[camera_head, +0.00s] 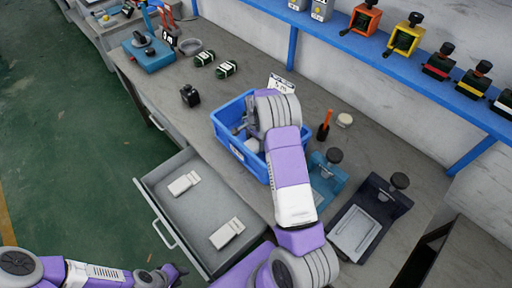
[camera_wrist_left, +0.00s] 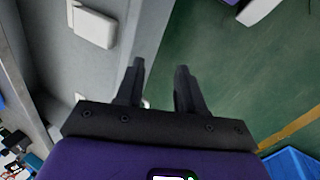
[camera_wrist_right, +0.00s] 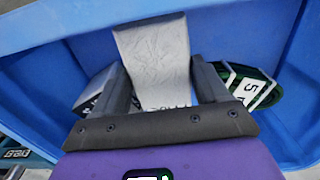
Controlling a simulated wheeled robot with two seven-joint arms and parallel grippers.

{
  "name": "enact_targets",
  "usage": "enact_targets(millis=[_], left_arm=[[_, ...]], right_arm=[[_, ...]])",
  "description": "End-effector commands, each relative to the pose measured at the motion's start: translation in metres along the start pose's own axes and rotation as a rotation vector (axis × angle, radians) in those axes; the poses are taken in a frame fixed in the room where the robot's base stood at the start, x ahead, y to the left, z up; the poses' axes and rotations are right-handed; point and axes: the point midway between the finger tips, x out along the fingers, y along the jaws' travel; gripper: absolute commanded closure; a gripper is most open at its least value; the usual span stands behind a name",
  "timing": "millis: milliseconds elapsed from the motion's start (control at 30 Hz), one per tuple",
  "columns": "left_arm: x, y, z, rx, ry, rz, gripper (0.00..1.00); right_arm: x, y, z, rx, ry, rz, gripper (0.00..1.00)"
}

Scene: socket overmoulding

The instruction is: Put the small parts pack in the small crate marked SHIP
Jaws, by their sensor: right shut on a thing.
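The small parts pack, a silver-grey crinkled pouch (camera_wrist_right: 155,60), is between the fingers of my right gripper (camera_wrist_right: 162,88) in the right wrist view. My right gripper is shut on it, inside the blue crate (camera_wrist_right: 235,30). In the head view the crate (camera_head: 222,118) stands on the bench, partly covered by my right arm; its front label is too small to read. Whether the pack touches the crate floor I cannot tell. My left gripper (camera_wrist_left: 160,72) is open and empty, low in front of the open drawer; it shows in the head view (camera_head: 178,273).
A dark green item with a white label (camera_wrist_right: 250,85) lies in the crate beside the pack. The open drawer (camera_head: 205,205) holds two white boxes. A blue fixture (camera_head: 325,180) and a dark fixture (camera_head: 368,218) stand right of the crate. A black item (camera_head: 190,95) stands left.

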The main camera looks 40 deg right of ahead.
Motion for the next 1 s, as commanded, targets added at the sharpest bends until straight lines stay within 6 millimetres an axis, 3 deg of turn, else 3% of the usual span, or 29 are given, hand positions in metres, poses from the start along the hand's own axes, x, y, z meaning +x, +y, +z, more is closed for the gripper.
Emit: enact_targets(millis=[300,700,733,867,1000], left_arm=[[0.004,-0.001,0.000,0.000,0.000,0.000,0.62],[0.008,-0.003,0.000,0.000,0.000,0.000,0.62],[0.007,-0.003,0.000,0.000,0.000,0.000,0.62],[0.006,-0.002,0.000,0.000,0.000,0.000,0.62],[0.006,-0.002,0.000,0.000,0.000,0.000,0.62]], right_arm=[[0.042,0.000,0.000,-0.001,0.000,0.000,0.57],[0.048,0.000,0.000,-0.001,0.000,-0.001,0.57],[0.048,0.000,0.000,-0.001,0.000,-0.001,0.23],[0.047,0.000,0.000,-0.001,0.000,-0.001,0.03],[0.046,0.000,0.000,-0.001,0.000,-0.001,0.01]])
